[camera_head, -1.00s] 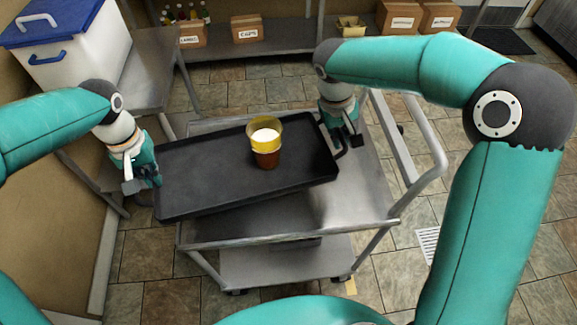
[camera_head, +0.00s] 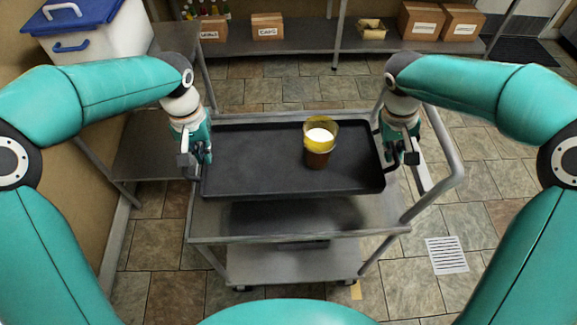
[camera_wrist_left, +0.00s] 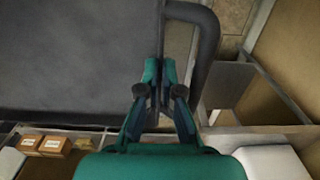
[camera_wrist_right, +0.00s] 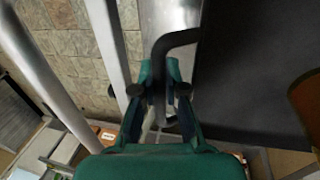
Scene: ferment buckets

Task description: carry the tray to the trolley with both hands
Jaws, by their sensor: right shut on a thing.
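The dark tray (camera_head: 255,165) is above the trolley's top (camera_head: 215,218), roughly level, with a shadow beneath it. A brown and yellow cup with white inside (camera_head: 319,155) stands upright on its right half. My right gripper (camera_head: 402,158) is shut on the tray's right handle (camera_wrist_right: 160,55). My left gripper (camera_head: 197,165) is at the tray's left side. In the left wrist view its fingers (camera_wrist_left: 160,75) straddle the thin tray edge, with the left handle (camera_wrist_left: 207,55) curving beside them; whether they grip firmly is unclear.
The trolley's push bar (camera_head: 450,165) rises at the right. Behind are a low shelf with boxes (camera_head: 267,25) and a white bin with a blue lid (camera_head: 75,15) on a side table at the left. Tiled floor is open at the right, with a drain grate (camera_head: 446,254).

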